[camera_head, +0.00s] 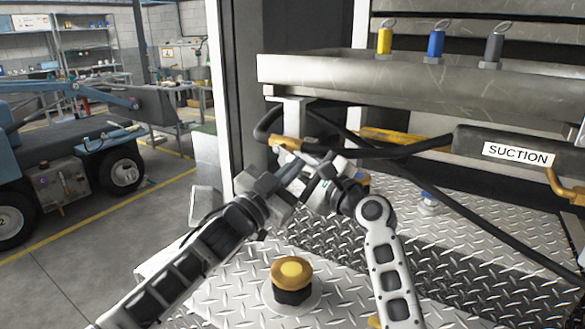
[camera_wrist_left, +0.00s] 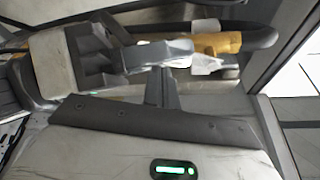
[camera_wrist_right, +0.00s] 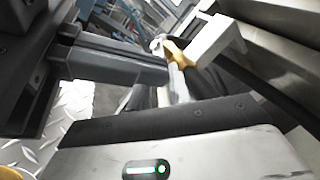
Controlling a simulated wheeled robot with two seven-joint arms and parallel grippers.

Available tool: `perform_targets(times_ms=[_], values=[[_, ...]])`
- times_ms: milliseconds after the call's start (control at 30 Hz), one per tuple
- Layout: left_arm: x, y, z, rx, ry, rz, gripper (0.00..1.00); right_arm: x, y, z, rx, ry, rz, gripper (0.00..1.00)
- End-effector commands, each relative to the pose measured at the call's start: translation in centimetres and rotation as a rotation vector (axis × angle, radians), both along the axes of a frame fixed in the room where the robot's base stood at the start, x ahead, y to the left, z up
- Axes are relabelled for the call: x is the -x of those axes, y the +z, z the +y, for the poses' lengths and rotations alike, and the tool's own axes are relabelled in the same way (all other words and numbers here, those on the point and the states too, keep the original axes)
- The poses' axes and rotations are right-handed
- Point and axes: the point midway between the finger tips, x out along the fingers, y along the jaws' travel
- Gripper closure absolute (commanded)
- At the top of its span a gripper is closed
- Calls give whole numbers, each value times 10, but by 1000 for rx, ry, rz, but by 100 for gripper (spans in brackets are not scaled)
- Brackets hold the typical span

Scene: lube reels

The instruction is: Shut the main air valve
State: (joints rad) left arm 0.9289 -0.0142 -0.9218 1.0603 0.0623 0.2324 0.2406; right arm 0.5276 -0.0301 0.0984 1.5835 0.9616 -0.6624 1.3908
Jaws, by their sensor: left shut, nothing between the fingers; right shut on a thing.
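A brass-yellow valve (camera_head: 286,143) sits on a black hose below the steel shelf, just beyond my two grippers. It also shows in the left wrist view (camera_wrist_left: 218,43) and the right wrist view (camera_wrist_right: 182,55). My right gripper (camera_wrist_right: 178,85) is at the valve, its fingers shut on a part of it that looks like the pale handle; the grip itself is mostly hidden. My left gripper (camera_wrist_left: 160,70) is shut and empty, close beside the right gripper and the valve. In the head view the two grippers overlap, so any contact between them cannot be told.
A yellow-topped knob (camera_head: 292,272) stands on the diamond-plate deck in front. A cylinder labelled SUCTION (camera_head: 515,152) and black hoses lie to the right. The steel shelf (camera_head: 400,80) carries yellow, blue and grey tagged fittings. A white post (camera_head: 218,90) rises left of the grippers.

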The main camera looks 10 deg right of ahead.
Motion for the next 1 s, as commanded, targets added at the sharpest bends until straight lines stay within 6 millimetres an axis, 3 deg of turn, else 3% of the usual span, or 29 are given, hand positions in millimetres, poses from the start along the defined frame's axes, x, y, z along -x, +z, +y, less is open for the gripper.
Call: perform_targets(times_ms=[300, 333, 400, 767, 1000], values=[[-5, -12, 1, -32, 9, -7, 100, 1, -2, 2, 3, 6, 3, 100], [-5, -12, 1, -33, 10, -7, 100, 1, -2, 2, 3, 6, 3, 73], [-5, -12, 1, -33, 11, -6, 100, 1, -2, 2, 1, 5, 3, 59], [-4, -5, 0, -27, 5, -12, 100, 1, 2, 1, 4, 3, 3, 59], [-3, 32, 0, -24, 4, -14, 100, 2, 17, -1, 76, 2, 71, 59]])
